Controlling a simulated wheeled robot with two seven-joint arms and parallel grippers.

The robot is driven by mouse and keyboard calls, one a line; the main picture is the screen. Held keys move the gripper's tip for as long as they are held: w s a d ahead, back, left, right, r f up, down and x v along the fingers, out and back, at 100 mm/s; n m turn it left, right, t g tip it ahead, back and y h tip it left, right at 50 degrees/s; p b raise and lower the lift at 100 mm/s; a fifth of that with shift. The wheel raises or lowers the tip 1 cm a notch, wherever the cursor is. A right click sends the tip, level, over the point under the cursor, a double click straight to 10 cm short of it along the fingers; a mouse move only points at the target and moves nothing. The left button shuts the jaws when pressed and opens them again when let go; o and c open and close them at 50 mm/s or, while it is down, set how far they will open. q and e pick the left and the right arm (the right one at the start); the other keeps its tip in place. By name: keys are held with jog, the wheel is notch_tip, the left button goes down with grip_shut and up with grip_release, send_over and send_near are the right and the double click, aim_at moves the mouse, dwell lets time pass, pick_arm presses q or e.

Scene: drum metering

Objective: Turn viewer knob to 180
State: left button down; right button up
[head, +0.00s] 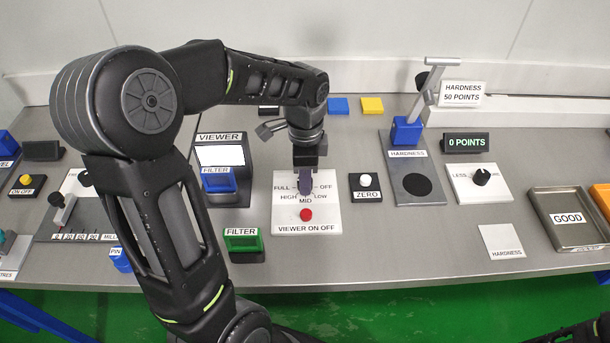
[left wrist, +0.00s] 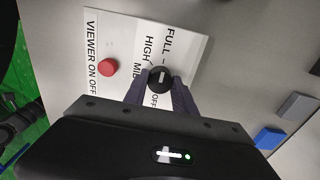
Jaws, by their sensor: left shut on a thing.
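The viewer panel (head: 285,218) is a white plate with FULL, HIGH, MID, LOW and OFF marks around a knob and a red VIEWER ON OFF button (head: 306,214). My left gripper (head: 305,185) reaches down over the panel and hides the knob in the head view. In the left wrist view the black viewer knob (left wrist: 160,78) with a white pointer line sits between the fingertips of my left gripper (left wrist: 160,88), which are shut on it. Which mark the pointer faces is hard to tell. The viewer (head: 221,157) with a white screen stands left of the panel. My right gripper is not clearly visible.
A ZERO button plate (head: 366,188) stands close right of the panel. A green FILTER block (head: 243,243) lies at its front left. The hardness stand (head: 412,180), a knob plate (head: 480,183) and the GOOD tray (head: 540,205) are further right. Bare table lies in front of the panel.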

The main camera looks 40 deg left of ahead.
dwell(0.3)
pick_arm(q)
jog(key=c, duration=1)
grip_release()
jog(key=shift+r, duration=3.95)
